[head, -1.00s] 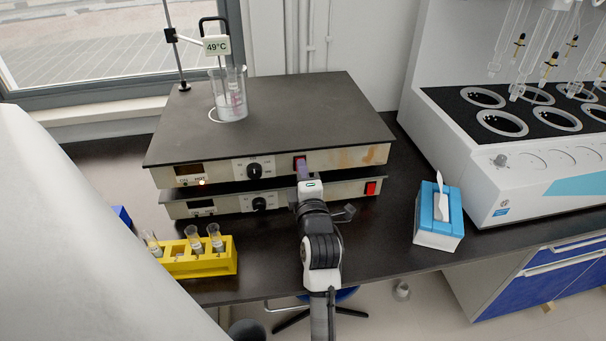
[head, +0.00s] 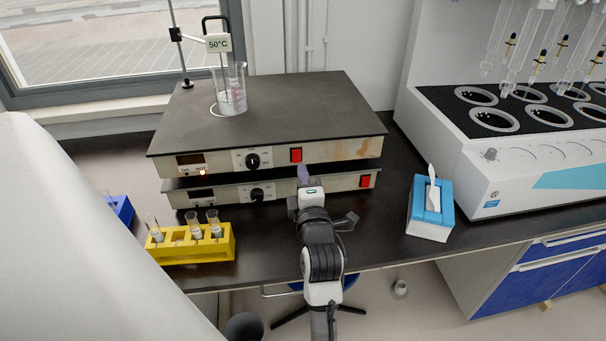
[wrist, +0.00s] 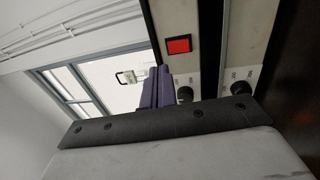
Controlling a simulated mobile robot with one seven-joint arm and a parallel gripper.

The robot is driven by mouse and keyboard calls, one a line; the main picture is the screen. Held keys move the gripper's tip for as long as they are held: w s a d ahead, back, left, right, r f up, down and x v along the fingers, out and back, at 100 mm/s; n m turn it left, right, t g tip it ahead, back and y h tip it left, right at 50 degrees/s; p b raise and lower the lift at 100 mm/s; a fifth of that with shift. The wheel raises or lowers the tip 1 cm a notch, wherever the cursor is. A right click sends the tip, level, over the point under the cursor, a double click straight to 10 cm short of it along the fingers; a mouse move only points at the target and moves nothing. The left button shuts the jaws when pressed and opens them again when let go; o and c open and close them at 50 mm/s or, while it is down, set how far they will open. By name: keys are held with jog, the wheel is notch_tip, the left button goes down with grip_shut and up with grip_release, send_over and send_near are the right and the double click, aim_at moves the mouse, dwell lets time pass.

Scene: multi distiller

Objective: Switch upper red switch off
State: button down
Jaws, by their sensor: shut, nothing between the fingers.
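Two flat hot plates are stacked on the dark bench. The upper red switch (head: 296,155) is on the front panel of the upper hot plate (head: 350,148), right of its black knob (head: 252,160). It also shows in the wrist view (wrist: 179,45). The lower red switch (head: 365,181) is on the lower hot plate (head: 335,184). My gripper (head: 304,174) is shut and empty, just below and in front of the upper switch, apart from it. Its purple fingers (wrist: 161,88) lie together in the wrist view. An indicator on the upper plate (head: 202,171) glows.
A beaker (head: 230,90) stands on the upper plate beside a stand with a display (head: 218,43) reading 50°C. A yellow rack (head: 190,246) with tubes is at front left. A tissue box (head: 430,207) and a white multi-well machine (head: 470,170) are at right.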

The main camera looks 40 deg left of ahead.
jog(key=b+v, duration=0.1)
jog(key=v, duration=0.5)
jog(key=shift+s+d+r+b, duration=0.3)
jog(key=shift+r+b, duration=0.1)
jog(key=shift+r, duration=0.2)
